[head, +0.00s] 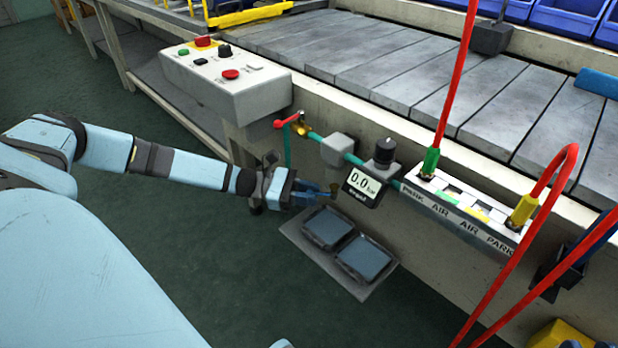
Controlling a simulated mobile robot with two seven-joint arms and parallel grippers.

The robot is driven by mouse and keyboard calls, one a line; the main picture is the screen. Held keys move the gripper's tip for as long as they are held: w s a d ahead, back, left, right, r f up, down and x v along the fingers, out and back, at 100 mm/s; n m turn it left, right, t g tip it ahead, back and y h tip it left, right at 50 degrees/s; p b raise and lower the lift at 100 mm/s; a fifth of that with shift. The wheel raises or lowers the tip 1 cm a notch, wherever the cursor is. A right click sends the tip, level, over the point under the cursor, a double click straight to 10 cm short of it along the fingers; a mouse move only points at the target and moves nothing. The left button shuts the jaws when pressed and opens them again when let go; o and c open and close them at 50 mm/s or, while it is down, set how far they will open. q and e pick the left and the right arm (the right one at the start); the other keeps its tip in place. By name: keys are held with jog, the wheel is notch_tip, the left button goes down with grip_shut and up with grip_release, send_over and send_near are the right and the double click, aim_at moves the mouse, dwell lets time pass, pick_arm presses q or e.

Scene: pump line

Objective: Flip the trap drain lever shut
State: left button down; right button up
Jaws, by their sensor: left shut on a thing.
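My left gripper (322,193) reaches in from the left, below the air line on the bench side. Its blue fingers are shut on a small part at their tips. A small brass-coloured piece (334,187) shows there and looks like part of the trap drain; the lever itself is mostly hidden by the fingers. The grey trap body (338,150) sits on the teal pipe just above the gripper. I cannot tell the drain lever's angle. My right gripper is not in view.
A red-handled valve (290,120) sits upstream on the line. A gauge (363,186) reading 0.0 hangs right of the gripper. The PARK/AIR manifold (458,220) holds red hoses. Two dark pedals (345,243) lie below. A control box (225,85) stands above left.

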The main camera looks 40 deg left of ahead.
pick_arm(q)
jog(key=shift+w+r, duration=0.1)
jog(key=c, duration=1)
grip_release()
jog(key=shift+a, duration=0.3)
jog(key=p+v, duration=0.4)
jog(key=v, duration=0.9)
jog(key=shift+s, duration=0.25)
pick_arm(e)
jog(key=s+m, duration=0.1)
jog(key=s+a+m+g, duration=0.1)
jog(key=shift+f+m+g+h, duration=0.3)
jog(key=shift+f+m+h, duration=0.1)
jog(key=shift+w+r, duration=0.1)
